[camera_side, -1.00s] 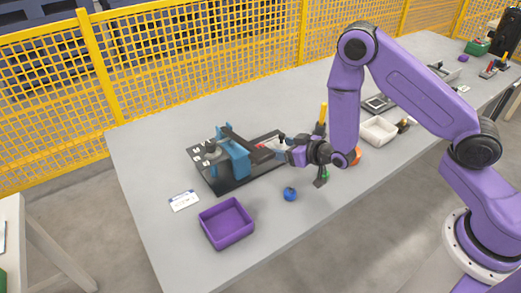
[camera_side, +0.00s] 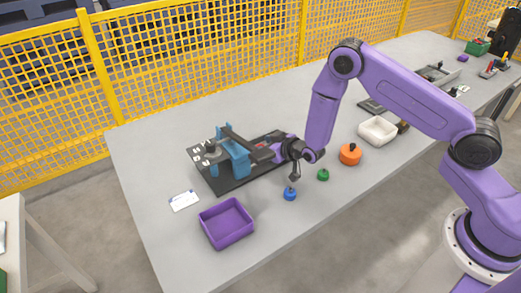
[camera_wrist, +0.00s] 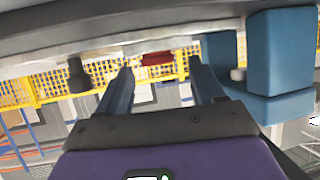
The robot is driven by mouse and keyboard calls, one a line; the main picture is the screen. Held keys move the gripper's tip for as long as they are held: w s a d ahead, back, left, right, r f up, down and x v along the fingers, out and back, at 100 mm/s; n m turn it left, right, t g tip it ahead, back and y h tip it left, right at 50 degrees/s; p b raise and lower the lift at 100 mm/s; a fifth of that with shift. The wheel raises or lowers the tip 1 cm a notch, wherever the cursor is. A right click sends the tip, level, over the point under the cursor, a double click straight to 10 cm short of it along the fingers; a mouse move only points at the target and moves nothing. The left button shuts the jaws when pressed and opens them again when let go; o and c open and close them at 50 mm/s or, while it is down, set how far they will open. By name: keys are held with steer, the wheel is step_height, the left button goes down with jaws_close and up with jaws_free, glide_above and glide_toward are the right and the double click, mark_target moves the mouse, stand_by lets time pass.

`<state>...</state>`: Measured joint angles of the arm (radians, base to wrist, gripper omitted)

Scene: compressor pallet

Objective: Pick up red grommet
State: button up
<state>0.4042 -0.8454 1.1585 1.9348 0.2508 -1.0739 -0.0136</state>
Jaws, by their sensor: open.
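The red grommet (camera_wrist: 157,58) shows in the wrist view as a small red piece at the edge of a grey surface, beyond and between my fingertips. A small red patch in the side view (camera_side: 261,146) sits on the dark fixture plate (camera_side: 232,184), right of the blue clamp block (camera_side: 238,163). My gripper (camera_wrist: 162,74) is open and empty, its two fingers on either side of the grommet's line of view, with a gap to it. In the side view my gripper (camera_side: 275,149) is at the plate's right end, its fingers hard to make out.
The blue block (camera_wrist: 283,55) is close to the right finger in the wrist view. A blue knob (camera_side: 290,194), a green knob (camera_side: 323,175) and an orange knob (camera_side: 350,155) stand along the front. A purple bin (camera_side: 228,241) and white tray (camera_side: 360,130) flank the area.

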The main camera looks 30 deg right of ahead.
steer(key=c, duration=1.2)
steer(key=shift+r, duration=0.1)
steer(key=shift+w+r, duration=0.1)
steer(key=shift+r, duration=0.45)
step_height(320, 180, up, 2)
steer(key=shift+r, duration=0.1)
steer(key=v, duration=0.5)
steer(key=r+v, duration=0.1)
steer(key=v, duration=0.5)
steer(key=w+r+v, duration=0.1)
steer(key=v, duration=0.4)
steer(key=shift+s+r, duration=0.25)
steer(key=shift+s, duration=0.05)
